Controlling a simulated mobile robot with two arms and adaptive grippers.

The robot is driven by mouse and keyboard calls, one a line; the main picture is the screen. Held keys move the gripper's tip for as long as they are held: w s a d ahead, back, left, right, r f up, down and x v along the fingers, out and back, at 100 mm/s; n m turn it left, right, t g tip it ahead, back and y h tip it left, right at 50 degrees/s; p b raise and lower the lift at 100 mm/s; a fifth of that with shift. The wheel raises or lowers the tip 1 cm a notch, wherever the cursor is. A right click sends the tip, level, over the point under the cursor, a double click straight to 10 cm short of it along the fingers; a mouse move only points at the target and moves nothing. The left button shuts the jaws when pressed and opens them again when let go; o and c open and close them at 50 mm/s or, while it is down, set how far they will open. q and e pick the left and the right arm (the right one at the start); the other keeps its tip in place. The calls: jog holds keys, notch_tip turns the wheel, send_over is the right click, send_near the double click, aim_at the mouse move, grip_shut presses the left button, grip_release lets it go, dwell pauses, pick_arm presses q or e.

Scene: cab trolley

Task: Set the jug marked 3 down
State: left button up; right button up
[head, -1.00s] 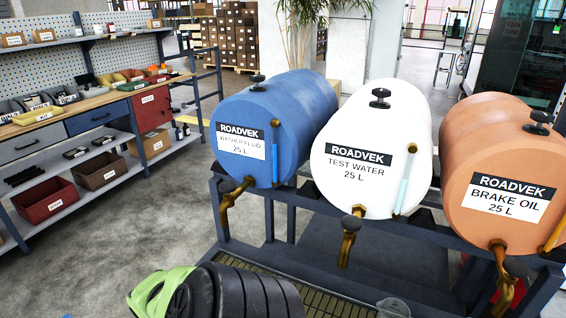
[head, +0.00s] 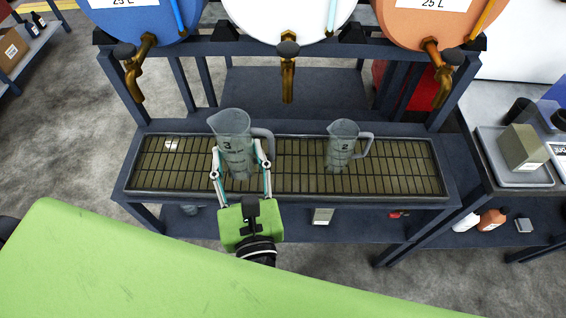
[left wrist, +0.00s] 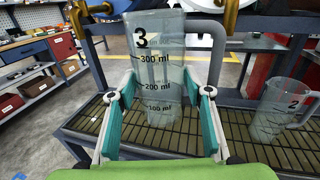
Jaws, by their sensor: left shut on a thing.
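The clear jug marked 3 (head: 230,124) is upright over the left-middle part of the slatted drip tray (head: 301,192). It looks empty, with its handle on the right. My left gripper (head: 241,170) is shut on it, one finger on each side of the body. In the left wrist view the jug marked 3 (left wrist: 160,62) stands between the fingers of my left gripper (left wrist: 160,100). I cannot tell whether its base touches the slats. A second clear jug, marked 2 (head: 343,146), stands on the tray to the right. My right gripper is out of view.
Brass taps of the blue tank (head: 135,75), white tank (head: 288,75) and orange tank (head: 440,75) hang behind and above the tray. Bare slats lie left of the held jug and between the jugs. A scale (head: 513,170) stands on the right bench.

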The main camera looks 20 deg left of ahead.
pick_arm(q)
jog(key=shift+d+f+n+g+y+b, duration=0.15)
jog(key=shift+d+n+g+y+b, duration=0.25)
jog(key=shift+d+n+y, duration=0.35)
jog(key=shift+y, duration=0.35)
jog(key=w+a+f+b, duration=0.2)
jog(key=a+f, duration=0.1)
jog(key=f, duration=0.1)
jog(key=w+a+f+b, duration=0.2)
jog(key=w+a+f, duration=0.1)
jog(key=a+f, duration=0.1)
jog(key=w+a+f+b, duration=0.2)
jog(key=w+a+f, duration=0.1)
jog(key=a+f, duration=0.1)
jog(key=shift+a+f, duration=0.2)
jog(key=shift+f, duration=0.3)
